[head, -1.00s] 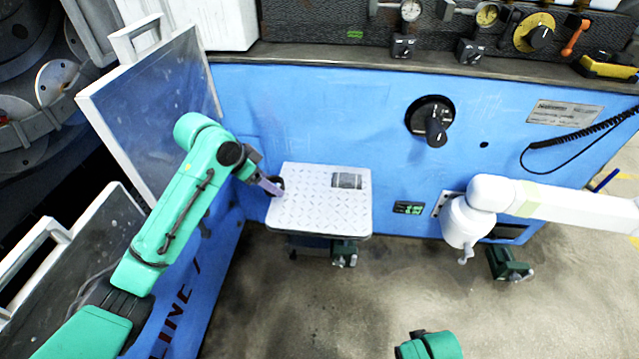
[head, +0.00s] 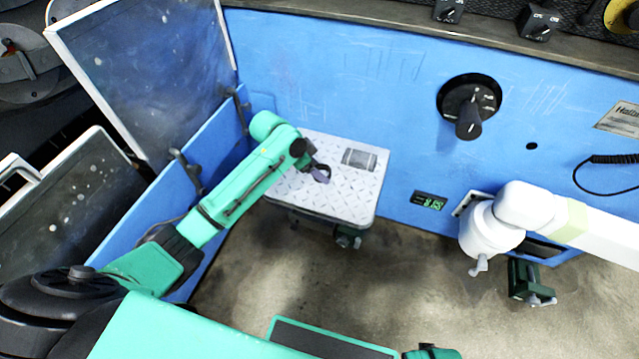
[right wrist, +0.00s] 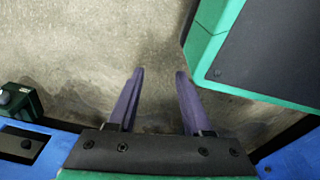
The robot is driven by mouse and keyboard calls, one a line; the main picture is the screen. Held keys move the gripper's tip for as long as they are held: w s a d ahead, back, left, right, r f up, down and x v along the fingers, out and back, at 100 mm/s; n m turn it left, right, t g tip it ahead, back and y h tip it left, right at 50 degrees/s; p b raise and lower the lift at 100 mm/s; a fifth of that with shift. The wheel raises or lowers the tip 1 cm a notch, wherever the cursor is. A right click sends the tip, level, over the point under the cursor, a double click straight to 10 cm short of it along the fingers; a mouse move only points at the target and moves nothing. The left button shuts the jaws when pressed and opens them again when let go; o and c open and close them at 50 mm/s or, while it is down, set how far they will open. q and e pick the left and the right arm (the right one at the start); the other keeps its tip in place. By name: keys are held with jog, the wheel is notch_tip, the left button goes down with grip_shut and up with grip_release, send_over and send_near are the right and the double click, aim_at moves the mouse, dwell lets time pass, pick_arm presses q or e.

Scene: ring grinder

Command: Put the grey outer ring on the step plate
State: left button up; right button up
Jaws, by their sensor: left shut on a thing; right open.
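The step plate (head: 345,203) is a pale, diamond-patterned square platform against the blue machine in the head view. My left gripper (head: 321,175) is over the plate's upper middle. It is shut on a small dark, curved piece (head: 319,167), which looks like the grey outer ring seen nearly edge-on. The fingers and arm hide most of it, and I cannot tell whether it touches the plate. My right gripper (right wrist: 159,74) is open and empty above bare floor in the right wrist view.
A white cylindrical arm fitting (head: 520,215) sticks out from the machine right of the plate. A black rotary knob (head: 468,115) is on the blue panel above. A tilted grey panel (head: 150,75) stands at left. The concrete floor (head: 420,290) before the plate is clear.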

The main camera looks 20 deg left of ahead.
aim_at(318, 189)
pick_arm(q)
notch_tip(318, 189, down, 5)
jog(key=shift+f+b, duration=0.15)
jog(key=shift+b, duration=0.4)
pick_arm(e)
jog(key=shift+w+a+r, duration=0.15)
jog(key=shift+w+r, duration=0.3)
jog(key=shift+w, duration=0.1)
jog(key=shift+w+a+r, duration=0.15)
jog(key=shift+w+r, duration=0.3)
jog(key=shift+w, duration=0.1)
pick_arm(q)
jog(key=o, duration=1.5)
jog(key=shift+c, duration=0.2)
jog(key=p+v, duration=0.3)
jog(key=v, duration=0.9)
pick_arm(e)
jog(key=s+d+f, duration=0.1)
jog(key=s+f, duration=0.2)
jog(key=s, duration=0.3)
jog(key=shift+d, duration=0.25)
